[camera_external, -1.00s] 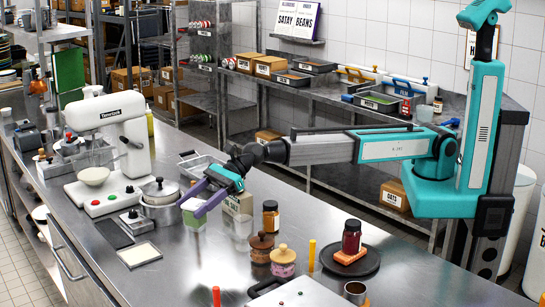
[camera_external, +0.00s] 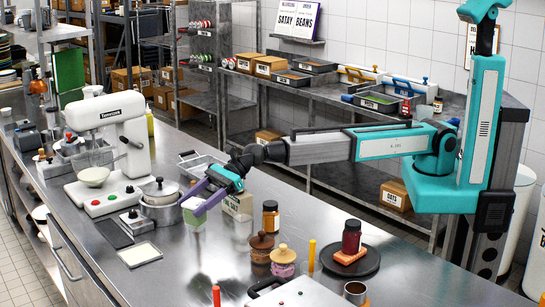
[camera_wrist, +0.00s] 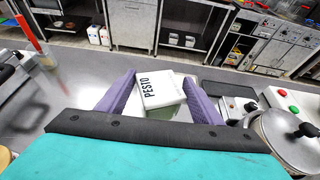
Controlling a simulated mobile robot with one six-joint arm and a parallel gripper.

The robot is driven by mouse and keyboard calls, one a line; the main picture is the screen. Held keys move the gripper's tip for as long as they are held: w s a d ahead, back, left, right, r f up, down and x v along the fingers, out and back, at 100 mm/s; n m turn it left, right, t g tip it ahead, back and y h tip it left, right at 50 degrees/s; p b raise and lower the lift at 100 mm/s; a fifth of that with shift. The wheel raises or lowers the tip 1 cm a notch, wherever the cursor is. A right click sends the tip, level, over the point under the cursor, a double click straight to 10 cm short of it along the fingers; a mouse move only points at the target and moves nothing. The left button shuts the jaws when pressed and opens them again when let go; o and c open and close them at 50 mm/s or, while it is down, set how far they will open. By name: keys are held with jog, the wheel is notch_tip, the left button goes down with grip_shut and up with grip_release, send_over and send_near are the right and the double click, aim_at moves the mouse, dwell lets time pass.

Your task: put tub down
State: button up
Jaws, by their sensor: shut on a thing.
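A small tub (camera_external: 195,217) with a pale lid and a greenish body is held over the steel worktop in the external view. In the wrist view the tub (camera_wrist: 159,90) shows its white lid, lettered PESTO, turned at an angle between the purple fingers. My gripper (camera_external: 203,202) is shut on the tub; its fingers also show in the wrist view (camera_wrist: 160,98). Whether the tub's base touches the worktop cannot be told.
A lidded pot (camera_external: 160,205) stands close to the left of the tub. A box (camera_external: 238,206), an amber jar (camera_external: 270,216) and lidded pots (camera_external: 262,246) stand to the right. The worktop (camera_external: 190,265) in front is clear.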

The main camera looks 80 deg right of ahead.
aim_at(196, 224)
jog(key=shift+f, duration=1.8)
jog(key=shift+f+p, duration=0.1)
jog(key=shift+p, duration=0.2)
jog(key=shift+f+p, duration=0.3)
jog(key=shift+f, duration=1.4)
jog(key=shift+s+f, duration=0.1)
jog(key=shift+f, duration=0.6)
jog(key=o, duration=1.2)
jog(key=shift+f, duration=0.1)
jog(key=shift+c, duration=0.2)
jog(key=shift+f, duration=0.1)
jog(key=shift+s, duration=0.1)
